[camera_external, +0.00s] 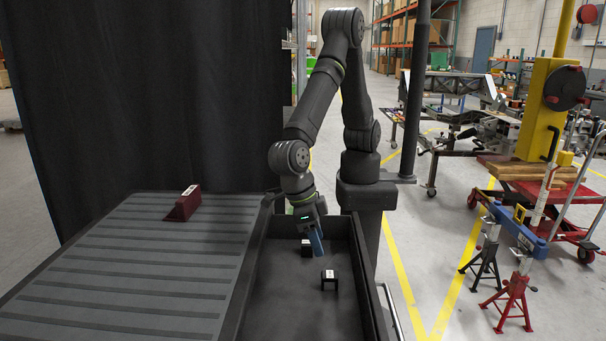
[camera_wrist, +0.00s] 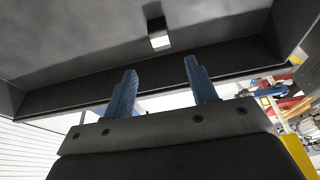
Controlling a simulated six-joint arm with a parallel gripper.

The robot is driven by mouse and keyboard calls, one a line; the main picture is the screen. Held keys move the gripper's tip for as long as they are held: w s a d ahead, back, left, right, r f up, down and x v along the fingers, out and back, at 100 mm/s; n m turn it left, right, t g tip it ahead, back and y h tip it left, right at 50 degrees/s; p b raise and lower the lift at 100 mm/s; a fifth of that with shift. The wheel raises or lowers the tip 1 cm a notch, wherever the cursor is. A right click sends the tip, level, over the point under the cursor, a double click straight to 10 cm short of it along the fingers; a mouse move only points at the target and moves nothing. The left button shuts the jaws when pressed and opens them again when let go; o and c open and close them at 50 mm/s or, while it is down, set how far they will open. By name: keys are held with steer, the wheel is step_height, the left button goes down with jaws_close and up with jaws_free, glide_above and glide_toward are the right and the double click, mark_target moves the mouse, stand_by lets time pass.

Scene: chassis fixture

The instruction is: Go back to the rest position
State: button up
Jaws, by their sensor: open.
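My gripper (camera_external: 316,240) is low inside the black bin, tilted down and open. In the wrist view its two blue fingers (camera_wrist: 159,88) stand well apart with nothing between them. A small black block with a white face (camera_external: 329,279) sits on the bin floor in front of the gripper. A second dark block with a white label (camera_external: 306,248) sits just beside the fingers, partly hidden by them. One block with a pale face (camera_wrist: 158,38) shows in the wrist view beyond the fingertips, apart from them. I cannot tell which of the two it is.
The bin's raised walls (camera_external: 372,290) surround the gripper. A ribbed grey surface (camera_external: 130,265) lies to the left, with a dark red block (camera_external: 183,206) on it. A black curtain (camera_external: 150,110) hangs behind. The space above the bin looks clear.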

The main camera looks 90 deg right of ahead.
mark_target(330, 274)
steer(key=x, duration=1.1)
steer(key=shift+s+f, duration=0.15)
steer(key=shift+f, duration=0.15)
steer(key=shift+r, duration=1.75)
steer(key=shift+f, duration=0.1)
